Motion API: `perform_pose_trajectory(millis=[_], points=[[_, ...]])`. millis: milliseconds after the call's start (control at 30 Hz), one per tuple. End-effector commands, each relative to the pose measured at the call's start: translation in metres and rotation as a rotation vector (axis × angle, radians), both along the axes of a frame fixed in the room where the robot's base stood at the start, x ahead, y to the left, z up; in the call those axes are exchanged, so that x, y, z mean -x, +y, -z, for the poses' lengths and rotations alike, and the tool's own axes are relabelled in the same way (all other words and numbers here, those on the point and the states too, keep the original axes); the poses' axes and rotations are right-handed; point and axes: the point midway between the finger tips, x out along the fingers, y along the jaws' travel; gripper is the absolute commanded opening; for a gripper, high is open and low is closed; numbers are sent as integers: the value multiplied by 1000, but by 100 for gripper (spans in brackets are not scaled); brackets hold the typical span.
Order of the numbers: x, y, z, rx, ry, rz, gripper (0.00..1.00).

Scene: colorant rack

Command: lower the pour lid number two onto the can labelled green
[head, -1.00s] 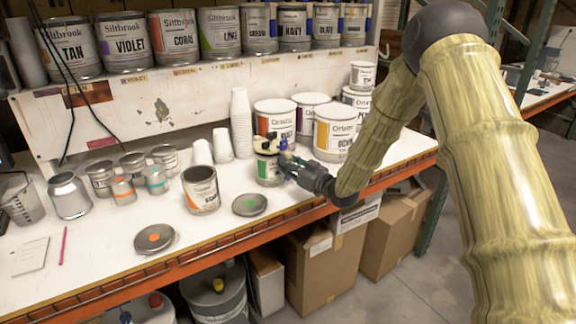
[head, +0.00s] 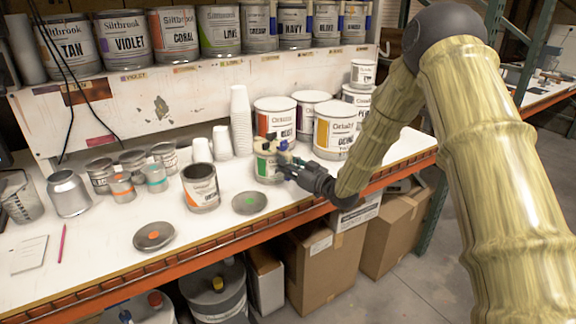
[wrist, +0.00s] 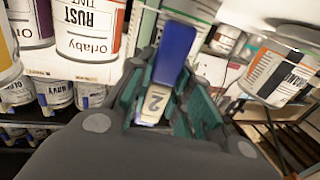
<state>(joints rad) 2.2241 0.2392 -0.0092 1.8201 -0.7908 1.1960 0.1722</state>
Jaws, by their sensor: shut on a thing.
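The can labelled green (head: 267,168), small with a green band, stands open-side up on the bench. My gripper (head: 290,162) is at its right side, level with its top. In the wrist view my gripper (wrist: 168,110) has its teal fingers shut on the pour lid number two (wrist: 154,102), whose pale tag reads 2 and whose blue part (wrist: 175,50) points away. In the head view the lid's dark and yellow parts are just at the can's rim. Whether the lid touches the rim is too small to tell. The can's opening is hidden.
An orange-banded can (head: 201,188) stands left of the green can. A lid with a green dot (head: 249,202) and one with an orange dot (head: 154,236) lie in front. Large cans, including Rust (head: 275,118), stand close behind. Paper cups (head: 241,122) stand behind left.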

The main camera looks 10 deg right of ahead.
Motion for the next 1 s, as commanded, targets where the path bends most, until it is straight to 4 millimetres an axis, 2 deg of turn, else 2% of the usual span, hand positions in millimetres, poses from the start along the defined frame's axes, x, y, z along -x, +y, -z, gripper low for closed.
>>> perform_pose_trajectory(millis=[267,300,400,767,867,1000], points=[[0,0,0,-1,-1,0,0],[0,0,0,-1,-1,0,27],[0,0,0,-1,-1,0,45],[2,-1,1,0,0,0,45],[7,-6,0,-1,1,2,45],[25,-15,1,0,1,2,45]])
